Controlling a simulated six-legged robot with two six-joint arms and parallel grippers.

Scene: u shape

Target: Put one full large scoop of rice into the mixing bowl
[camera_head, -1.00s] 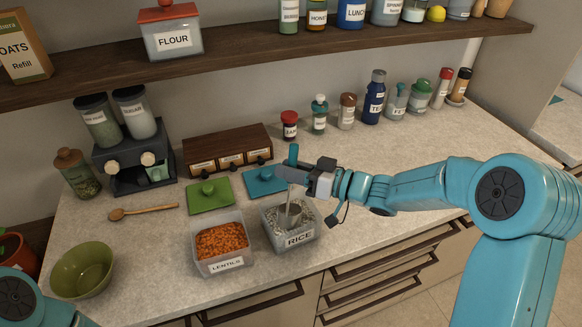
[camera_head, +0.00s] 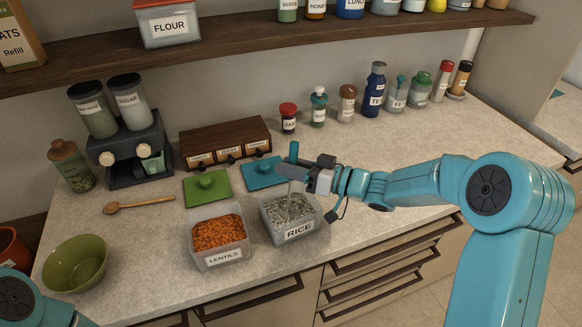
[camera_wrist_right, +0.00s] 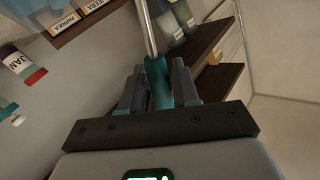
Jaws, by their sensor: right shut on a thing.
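My right gripper (camera_head: 312,176) is above the rice container (camera_head: 299,234) and shut on the teal handle of a scoop (camera_head: 294,152). In the right wrist view the scoop's handle (camera_wrist_right: 158,82) sits between the fingers, with its metal shaft running away from them. The handle stands nearly upright, and the scoop's lower end is down at the rice (camera_head: 288,208); the cup is hard to make out, so I cannot tell how full it is. The green mixing bowl (camera_head: 75,264) stands at the counter's front left. My left gripper is not visible; only part of that arm shows.
A container of lentils (camera_head: 222,258) stands left of the rice. A green lid (camera_head: 207,188) and a teal lid (camera_head: 264,173) lie behind them. A wooden spoon (camera_head: 138,204) lies behind the bowl. A wooden drawer box (camera_head: 226,142) and several jars line the back.

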